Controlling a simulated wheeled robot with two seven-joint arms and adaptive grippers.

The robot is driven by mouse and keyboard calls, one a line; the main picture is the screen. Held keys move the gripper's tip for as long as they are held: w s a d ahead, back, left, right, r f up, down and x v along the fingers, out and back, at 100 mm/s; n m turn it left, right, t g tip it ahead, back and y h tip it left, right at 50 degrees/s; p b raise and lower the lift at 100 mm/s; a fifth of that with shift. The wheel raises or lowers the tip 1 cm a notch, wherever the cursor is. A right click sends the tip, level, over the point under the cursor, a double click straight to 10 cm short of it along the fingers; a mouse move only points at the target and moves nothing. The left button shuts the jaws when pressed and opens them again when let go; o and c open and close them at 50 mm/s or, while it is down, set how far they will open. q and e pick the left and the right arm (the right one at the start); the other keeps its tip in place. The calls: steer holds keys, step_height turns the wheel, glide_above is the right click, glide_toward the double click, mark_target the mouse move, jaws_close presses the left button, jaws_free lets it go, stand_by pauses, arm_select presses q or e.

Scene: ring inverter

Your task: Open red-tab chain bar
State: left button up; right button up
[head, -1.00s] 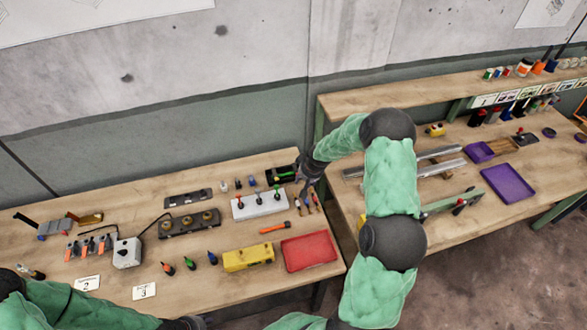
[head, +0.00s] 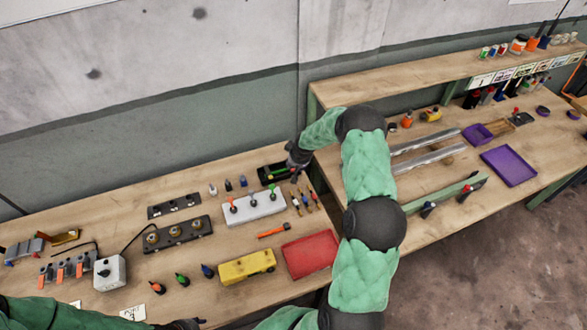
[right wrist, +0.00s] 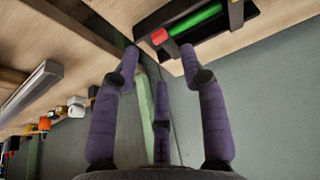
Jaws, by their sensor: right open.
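The chain bar is a green bar (right wrist: 195,20) in a black holder with a red tab (right wrist: 160,36) at its near end, at the top of the right wrist view. In the head view the black holder (head: 270,174) lies at the back right of the left bench. My right gripper (head: 296,163) is at the holder's right end. In the right wrist view its purple fingers (right wrist: 158,62) are spread and empty, with one fingertip close to the red tab; contact cannot be told. My left gripper (head: 186,324) is cut off at the bottom edge of the head view.
A white block with levers (head: 252,212), a red tray (head: 310,254), a yellow box (head: 247,267) and several small tools lie in front of the holder. A second bench (head: 430,225) with rails and a purple tray (head: 508,165) adjoins on the right. The wall is close behind.

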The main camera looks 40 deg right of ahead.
mark_target(293, 170)
steer(key=shift+x, duration=2.9)
jaws_close()
